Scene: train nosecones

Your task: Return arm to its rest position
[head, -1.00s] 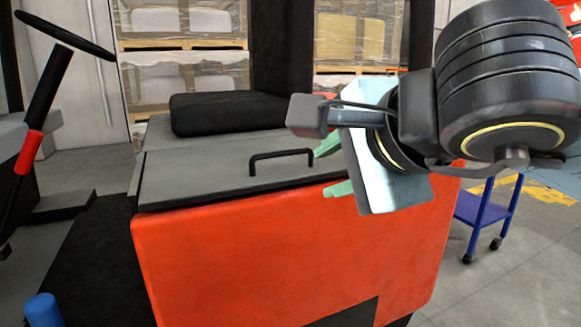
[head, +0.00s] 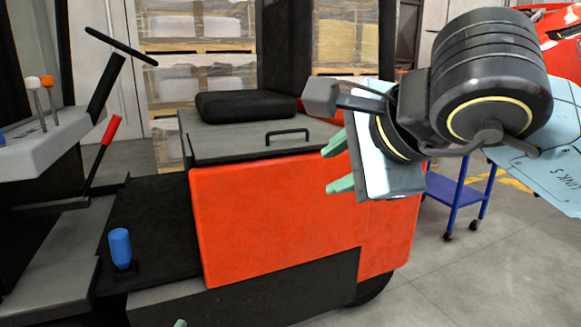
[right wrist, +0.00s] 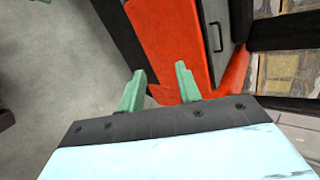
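My right gripper (head: 328,170) reaches in from the right in the head view. Its two green fingers are apart and nothing is between them. It shows in front of the red side of the forklift (head: 270,225), without clear contact. The right wrist view shows the same open, empty fingers (right wrist: 160,72), with the red panel (right wrist: 165,40) beyond them. My right arm is bent, with its dark wrist joints at upper right. A small green tip, probably of my left gripper (head: 180,323), shows at the bottom edge; the rest of that arm is out of view.
The forklift has a black seat (head: 250,106), a handle (head: 287,136) on its grey cover, a red lever (head: 110,130) and a blue knob (head: 120,247). A blue cart (head: 457,193) stands behind my right arm. Wrapped pallets (head: 200,70) are at the back. Grey floor (head: 480,280) is clear at lower right.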

